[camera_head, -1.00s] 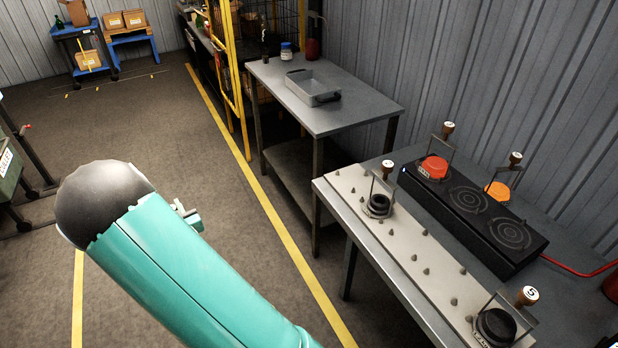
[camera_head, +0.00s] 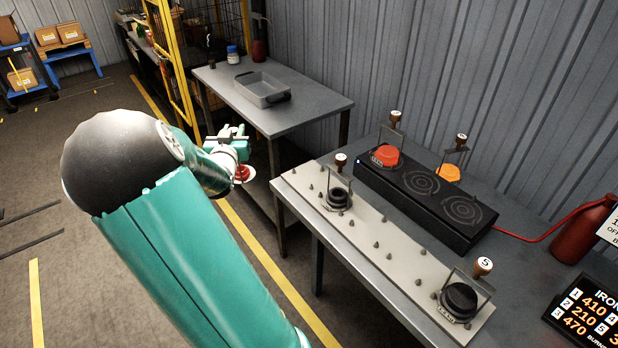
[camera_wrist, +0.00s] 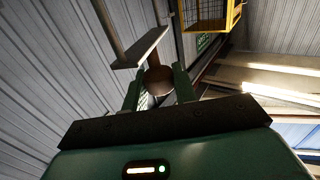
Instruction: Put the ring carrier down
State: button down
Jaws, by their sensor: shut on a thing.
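My gripper (camera_head: 232,140) is up and left of the work table, beyond my large dark elbow. In the wrist view its two fingers (camera_wrist: 160,92) are shut on a brown rounded handle (camera_wrist: 158,80), with a flat metal bar (camera_wrist: 142,48) and rods beyond it. This looks like the ring carrier, held clear of any surface; its lower part is hidden. A small red and white part (camera_head: 243,174) shows under the gripper in the head view, and I cannot tell whether it belongs to the carrier.
A pale pegged rail (camera_head: 400,262) holds two dark moulds with upright handles, one at the far end (camera_head: 338,197) and one at the near end (camera_head: 460,300). Its middle is free. A black burner block (camera_head: 425,205) bears two orange-red moulds. A grey tray (camera_head: 262,90) stands on the back table.

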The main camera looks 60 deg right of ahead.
jog(key=s+d+r+m+g+h, duration=0.1)
jog(key=s+d+r+m+g, duration=0.2)
jog(key=s+d, duration=0.45)
jog(key=s+d+r+m+g+h, duration=0.15)
jog(key=s+d+r+g, duration=0.25)
jog(key=s, duration=0.6)
notch_tip(320, 180, down, 10)
jog(key=shift+r+y, duration=0.15)
jog(key=shift+y, duration=0.2)
jog(key=c, duration=1.1)
grip_release()
jog(key=shift+f, duration=0.2)
jog(key=a, duration=1.2)
jog(key=shift+s+r, duration=0.2)
jog(key=shift+s, duration=0.1)
